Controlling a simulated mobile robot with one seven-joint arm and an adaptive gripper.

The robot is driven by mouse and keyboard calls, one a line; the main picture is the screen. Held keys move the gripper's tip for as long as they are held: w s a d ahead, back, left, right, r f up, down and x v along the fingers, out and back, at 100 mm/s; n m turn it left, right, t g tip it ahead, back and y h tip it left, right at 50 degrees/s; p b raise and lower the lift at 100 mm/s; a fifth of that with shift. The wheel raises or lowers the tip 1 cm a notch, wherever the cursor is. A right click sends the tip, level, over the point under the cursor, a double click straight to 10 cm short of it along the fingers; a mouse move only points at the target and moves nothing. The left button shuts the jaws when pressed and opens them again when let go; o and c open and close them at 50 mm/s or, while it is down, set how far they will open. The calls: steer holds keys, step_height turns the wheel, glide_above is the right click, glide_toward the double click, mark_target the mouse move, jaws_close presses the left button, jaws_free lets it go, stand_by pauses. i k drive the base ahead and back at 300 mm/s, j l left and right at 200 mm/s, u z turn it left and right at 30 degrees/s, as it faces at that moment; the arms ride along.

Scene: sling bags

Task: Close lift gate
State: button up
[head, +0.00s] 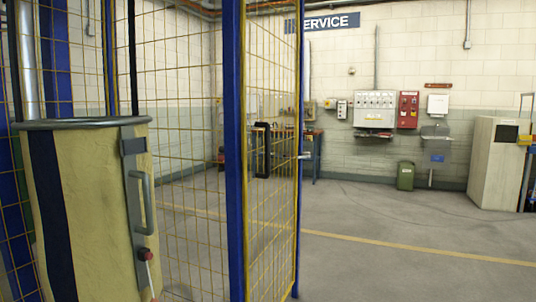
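The lift gate appears to be the narrow yellow mesh panel (272,150) in a blue frame, right of the thick blue post (234,150) in the head view. It stands at an angle to the mesh beside it, and its far upright meets the floor. A small pale handle (304,156) sticks out from that upright. I cannot tell whether the gate is latched. My gripper is not in view.
A cream sling bag or drum (90,200) with a dark band, grey rim and grey side handle stands close at left. Yellow mesh fencing (180,110) is behind it. Open floor (390,245) lies right. A green bin (405,176) and pale cabinet (492,165) stand far back.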

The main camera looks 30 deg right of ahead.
mark_target(266, 125)
steer(key=i+l+u, duration=0.1)
steer(key=l, duration=0.35)
steer(key=i+l+u, duration=0.15)
steer(key=l, duration=0.3)
steer(key=i+l+u, duration=0.1)
steer(key=l, duration=0.4)
steer(key=i+l+u, duration=0.1)
steer(key=l, duration=0.4)
steer(key=i+l, duration=0.1)
steer(key=i, duration=0.35)
